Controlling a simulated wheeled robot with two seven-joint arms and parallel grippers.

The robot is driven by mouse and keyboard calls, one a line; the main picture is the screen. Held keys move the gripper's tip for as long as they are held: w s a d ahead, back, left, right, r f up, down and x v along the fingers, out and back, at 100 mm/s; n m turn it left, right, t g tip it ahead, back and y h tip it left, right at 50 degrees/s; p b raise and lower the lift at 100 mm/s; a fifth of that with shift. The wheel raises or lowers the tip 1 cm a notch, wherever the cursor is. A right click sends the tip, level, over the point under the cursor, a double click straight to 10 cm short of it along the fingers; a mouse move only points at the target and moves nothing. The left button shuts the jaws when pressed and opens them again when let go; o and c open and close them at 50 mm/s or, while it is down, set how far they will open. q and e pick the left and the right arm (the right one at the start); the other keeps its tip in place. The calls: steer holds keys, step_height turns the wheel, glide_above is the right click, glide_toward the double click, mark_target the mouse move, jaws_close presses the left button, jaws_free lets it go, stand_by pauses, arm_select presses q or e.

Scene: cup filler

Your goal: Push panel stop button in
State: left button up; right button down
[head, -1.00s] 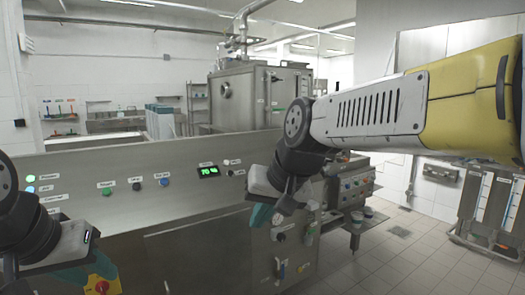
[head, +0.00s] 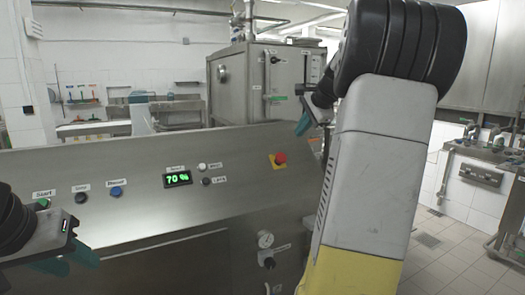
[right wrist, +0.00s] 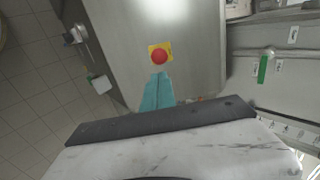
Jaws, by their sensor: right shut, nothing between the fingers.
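A red mushroom button (head: 280,158) on a yellow square plate sits at the right part of the sloped steel panel. It also shows in the right wrist view (right wrist: 159,57). My right gripper (head: 303,124) is shut and empty, with teal fingers. In the right wrist view its fingertips (right wrist: 160,75) lie just below the button in the picture; contact cannot be told. A black button (head: 81,198) sits on the panel's left, between a green button (head: 42,203) and a blue button (head: 116,191). My left gripper (head: 80,256) is at the lower left, its opening unclear.
The steel panel (head: 225,145) also carries a green display (head: 178,179) reading 70 %, with a white knob and a black knob beside it. A gauge (head: 265,239) is below. A steel tank cabinet (head: 240,90) stands behind. Tiled floor lies at right.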

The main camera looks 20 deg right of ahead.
mark_target(281, 157)
steer(key=x, duration=1.4)
steer(key=shift+a+f, duration=0.1)
steer(key=shift+w+a+f, duration=0.1)
steer(key=shift+w+f, duration=0.3)
steer(key=shift+f, duration=0.4)
steer(key=shift+r, duration=0.1)
steer(key=shift+s+r, duration=0.1)
steer(key=shift+r, duration=0.1)
steer(key=v, duration=1.4)
steer(key=shift+r, duration=0.2)
